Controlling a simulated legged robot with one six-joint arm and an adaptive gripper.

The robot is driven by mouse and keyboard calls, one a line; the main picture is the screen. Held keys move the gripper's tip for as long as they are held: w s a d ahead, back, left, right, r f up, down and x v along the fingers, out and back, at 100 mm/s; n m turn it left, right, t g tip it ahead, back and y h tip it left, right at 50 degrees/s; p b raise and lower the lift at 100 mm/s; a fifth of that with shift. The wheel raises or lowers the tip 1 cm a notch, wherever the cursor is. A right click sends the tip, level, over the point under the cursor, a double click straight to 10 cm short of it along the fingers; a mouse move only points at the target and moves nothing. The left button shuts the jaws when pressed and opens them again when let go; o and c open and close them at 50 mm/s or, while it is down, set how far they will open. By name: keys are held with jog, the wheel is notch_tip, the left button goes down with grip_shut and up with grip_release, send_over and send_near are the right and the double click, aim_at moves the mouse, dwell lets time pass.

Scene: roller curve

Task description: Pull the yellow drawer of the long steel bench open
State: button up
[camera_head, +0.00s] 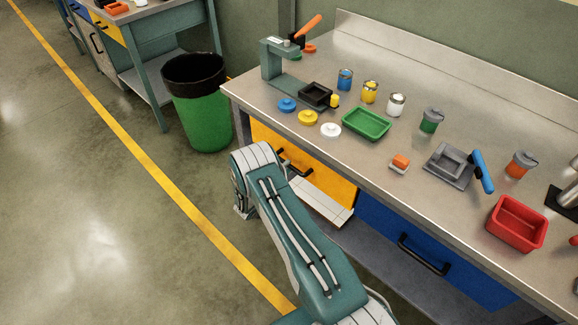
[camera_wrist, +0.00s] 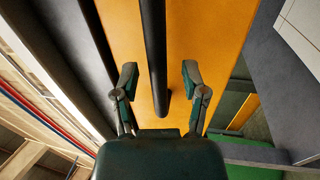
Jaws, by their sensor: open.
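The yellow drawer (camera_head: 335,182) is in the front of the long steel bench (camera_head: 300,75), under its left end, and looks shut. Its black bar handle (camera_head: 293,163) is partly covered by my arm in the head view. In the wrist view, the yellow drawer front (camera_wrist: 205,40) fills the middle, with the black handle (camera_wrist: 154,45) running down from the top edge. My gripper (camera_wrist: 159,76) is open, with one finger on each side of the handle. A gap shows between each finger and the bar. I cannot make out the gripper in the head view.
A blue drawer (camera_head: 385,228) with a black handle is right of the yellow one. A green bin (camera_head: 203,115) stands left of the bench. The benchtop holds a green tray (camera_head: 366,124), a red tray (camera_head: 517,223) and several small cans. The floor at left is clear.

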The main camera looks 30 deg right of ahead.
jog(key=shift+w+d+r, duration=0.1)
jog(key=shift+w+d, duration=0.1)
jog(key=shift+d, duration=0.3)
grip_shut()
jog(key=shift+s, duration=0.1)
